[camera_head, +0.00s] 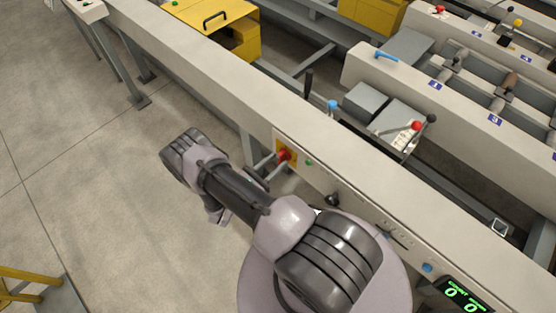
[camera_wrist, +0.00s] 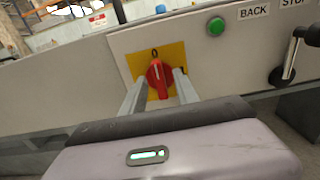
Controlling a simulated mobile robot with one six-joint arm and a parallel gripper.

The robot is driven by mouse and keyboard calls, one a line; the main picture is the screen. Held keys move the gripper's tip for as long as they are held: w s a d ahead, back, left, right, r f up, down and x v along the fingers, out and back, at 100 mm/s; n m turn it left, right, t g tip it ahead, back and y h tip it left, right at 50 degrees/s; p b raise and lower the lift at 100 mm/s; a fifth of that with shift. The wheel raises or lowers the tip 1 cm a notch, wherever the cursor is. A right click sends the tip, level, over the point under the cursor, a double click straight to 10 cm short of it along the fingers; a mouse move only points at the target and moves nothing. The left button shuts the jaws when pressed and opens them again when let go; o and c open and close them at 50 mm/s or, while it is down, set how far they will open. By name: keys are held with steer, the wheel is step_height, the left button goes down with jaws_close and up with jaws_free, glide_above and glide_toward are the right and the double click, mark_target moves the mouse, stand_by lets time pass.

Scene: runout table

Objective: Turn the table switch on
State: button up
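The table switch is a red rotary knob (camera_wrist: 157,73) on a yellow plate (camera_wrist: 135,63) set in the grey side of the runout table. Its grip stands nearly upright, with a "0" mark above it. A mark at the plate's right is mostly hidden by a finger. My gripper (camera_wrist: 161,84) is open, with one finger on each side of the knob. I cannot tell whether the fingers touch it. In the head view, my gripper (camera_head: 277,162) reaches the red knob (camera_head: 284,155) from the aisle side.
A green button (camera_wrist: 216,26) sits right of the switch, beside a "BACK" label. A black-knobbed lever (camera_wrist: 300,52) sticks out farther right. In the head view, a green-digit display (camera_head: 464,294) is lower right. The floor at left is clear, except for a yellow frame (camera_head: 25,272).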

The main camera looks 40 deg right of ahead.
steer(key=shift+w+d, duration=0.15)
steer(key=shift+d, duration=0.75)
jaws_close()
